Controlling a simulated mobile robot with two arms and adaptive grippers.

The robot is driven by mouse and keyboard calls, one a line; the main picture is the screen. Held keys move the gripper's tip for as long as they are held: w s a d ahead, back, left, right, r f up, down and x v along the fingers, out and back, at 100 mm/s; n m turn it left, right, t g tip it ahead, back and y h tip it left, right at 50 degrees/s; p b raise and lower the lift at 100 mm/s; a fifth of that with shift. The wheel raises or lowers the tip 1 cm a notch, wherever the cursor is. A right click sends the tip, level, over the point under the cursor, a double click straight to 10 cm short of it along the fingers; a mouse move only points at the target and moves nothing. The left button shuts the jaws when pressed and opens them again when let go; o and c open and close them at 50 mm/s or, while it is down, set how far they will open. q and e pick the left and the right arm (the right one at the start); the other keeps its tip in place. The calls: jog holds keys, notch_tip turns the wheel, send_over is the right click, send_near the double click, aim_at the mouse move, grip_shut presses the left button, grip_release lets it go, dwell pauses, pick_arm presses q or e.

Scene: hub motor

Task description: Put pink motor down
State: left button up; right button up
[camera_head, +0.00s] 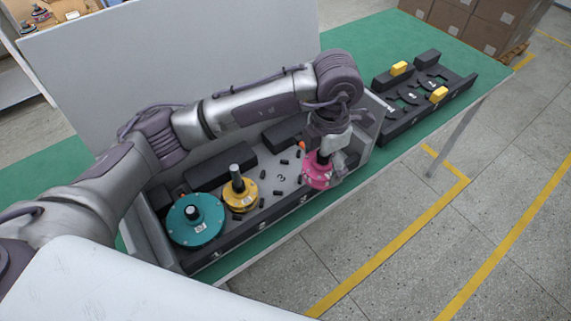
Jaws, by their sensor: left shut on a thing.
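The pink motor (317,172) is a round pink disc at the right part of the grey tray (359,154). My left gripper (327,150) comes down from above and is shut on the pink motor. The fingers and wrist hide the top of the motor, and I cannot tell whether it touches the tray floor. A yellow motor (240,194) stands upright in the middle of the tray, and a larger teal motor (194,219) stands at its left end. My right gripper is not in view.
A black fixture (400,120) with yellow blocks (438,94) lies on the green table (362,38) to the right of the tray. A grey panel (180,60) stands behind the tray. Cardboard boxes (480,22) are stacked at the back right. Small black pegs stand in the tray.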

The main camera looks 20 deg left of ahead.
pick_arm(q)
jog(key=shift+w+d+r+n, duration=0.15)
jog(key=shift+w+d+n, duration=0.1)
jog(key=shift+n, duration=0.15)
jog(key=shift+w+a, duration=0.1)
jog(key=shift+a, duration=0.1)
jog(key=w+a+f+p, duration=0.1)
jog(key=a+f, duration=0.1)
jog(key=a, duration=0.1)
jog(key=w+a+f+p, duration=0.1)
jog(key=a+f, duration=0.1)
jog(key=a, duration=0.2)
jog(key=w+a+f+p, duration=0.1)
jog(key=a+f, duration=0.1)
jog(key=a, duration=0.1)
jog(key=shift+w+a+f, duration=0.2)
jog(key=shift+w+f, duration=0.05)
jog(key=shift+f, duration=0.1)
notch_tip(320, 180, down, 3)
jog(key=shift+f+p, duration=0.2)
jog(key=shift+p, duration=0.7)
jog(key=shift+f, duration=0.4)
jog(key=shift+f, duration=0.1)
jog(key=o, duration=1.6)
jog(key=shift+f, duration=0.1)
